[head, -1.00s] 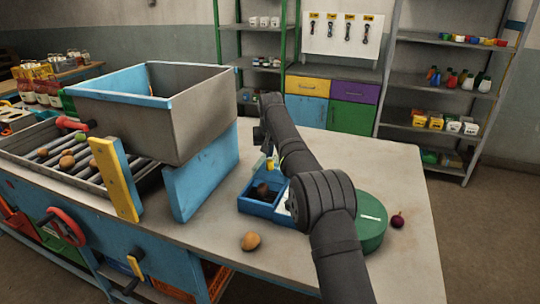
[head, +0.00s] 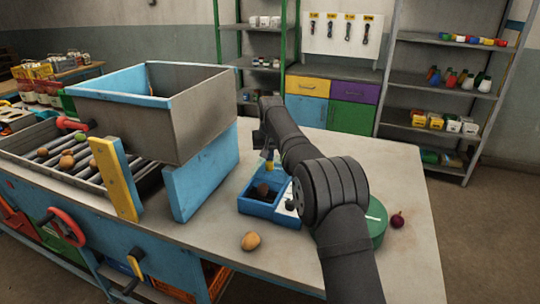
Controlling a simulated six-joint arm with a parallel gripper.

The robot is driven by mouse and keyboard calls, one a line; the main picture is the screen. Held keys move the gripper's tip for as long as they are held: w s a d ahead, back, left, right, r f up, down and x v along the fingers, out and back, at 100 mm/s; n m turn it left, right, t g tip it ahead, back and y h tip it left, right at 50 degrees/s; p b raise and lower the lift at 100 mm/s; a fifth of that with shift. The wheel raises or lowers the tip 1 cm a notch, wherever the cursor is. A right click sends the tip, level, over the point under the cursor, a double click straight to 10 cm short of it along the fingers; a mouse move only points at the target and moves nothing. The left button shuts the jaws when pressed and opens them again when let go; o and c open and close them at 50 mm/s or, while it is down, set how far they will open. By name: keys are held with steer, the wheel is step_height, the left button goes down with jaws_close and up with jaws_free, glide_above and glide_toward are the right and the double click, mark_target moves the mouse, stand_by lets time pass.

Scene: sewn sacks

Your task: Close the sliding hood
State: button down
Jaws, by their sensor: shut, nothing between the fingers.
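A large grey box with blue upper edges (head: 185,125) stands on the left of the bench, above the far end of a roller track (head: 50,160). It may be the hood, but I cannot tell for sure. A blue upright panel (head: 203,178) and a yellow bar (head: 115,178) stand in front of it. My gripper (head: 269,157) is small and partly hidden by my arm. It is shut and empty, right of the grey box and above a blue tray (head: 262,209), apart from the box.
Several potatoes lie on the rollers. A loose potato (head: 251,241) lies on the bench in front of the tray. A green round container (head: 376,222) and a dark red onion (head: 397,221) are on the right.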

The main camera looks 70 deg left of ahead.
steer(key=s+d, duration=0.8)
steer(key=shift+f, duration=0.15)
steer(key=shift+a, duration=0.1)
steer(key=w+a+r, duration=0.1)
steer(key=w+a, duration=0.1)
steer(key=a, duration=0.2)
steer(key=v, duration=0.9)
steer(key=shift+r, duration=0.2)
steer(key=shift+s+d, duration=0.1)
steer(key=shift+s, duration=0.05)
